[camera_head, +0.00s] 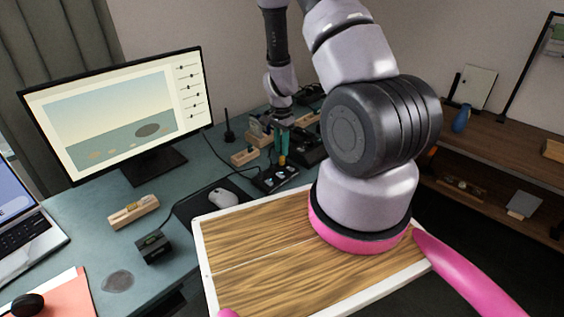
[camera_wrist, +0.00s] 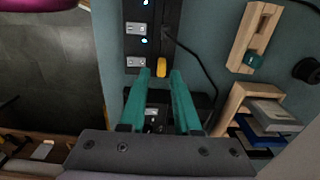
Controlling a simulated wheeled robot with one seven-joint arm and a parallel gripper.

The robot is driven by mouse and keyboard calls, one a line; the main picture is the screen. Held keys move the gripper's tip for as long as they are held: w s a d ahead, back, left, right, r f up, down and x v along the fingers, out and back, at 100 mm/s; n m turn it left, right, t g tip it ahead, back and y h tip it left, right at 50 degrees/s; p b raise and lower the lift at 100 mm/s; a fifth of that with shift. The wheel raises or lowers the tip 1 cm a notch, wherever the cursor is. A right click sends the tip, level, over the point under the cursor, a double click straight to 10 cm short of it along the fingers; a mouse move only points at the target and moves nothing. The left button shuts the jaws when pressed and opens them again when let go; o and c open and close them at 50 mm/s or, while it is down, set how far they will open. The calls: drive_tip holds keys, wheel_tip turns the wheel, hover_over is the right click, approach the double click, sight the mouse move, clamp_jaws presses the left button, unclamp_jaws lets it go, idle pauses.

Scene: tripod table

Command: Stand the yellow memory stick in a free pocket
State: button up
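The yellow memory stick (camera_wrist: 161,68) stands at a dark strip (camera_wrist: 152,40) with sockets and blue lights, between my fingertips in the wrist view. My gripper (camera_wrist: 161,77) has teal fingers, spread with a gap on each side of the stick. In the head view, my gripper (camera_head: 281,160) points down over the strip (camera_head: 276,179); I cannot make out the stick there.
A wooden stand (camera_wrist: 231,105) holding several flat cases is right of my fingers in the wrist view. A black cable (camera_wrist: 196,62) crosses the desk beside the strip. The mouse (camera_head: 222,197), monitor (camera_head: 115,105) and another wooden block (camera_head: 134,211) stand further left.

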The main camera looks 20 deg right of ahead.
sight(282, 157)
drive_tip(key=f, duration=0.5)
drive_tip(key=shift+w+d+f, duration=0.1)
drive_tip(key=shift+w+d, duration=0.1)
drive_tip(key=shift+w, duration=0.05)
drive_tip(key=shift+c, duration=0.3)
clamp_jaws()
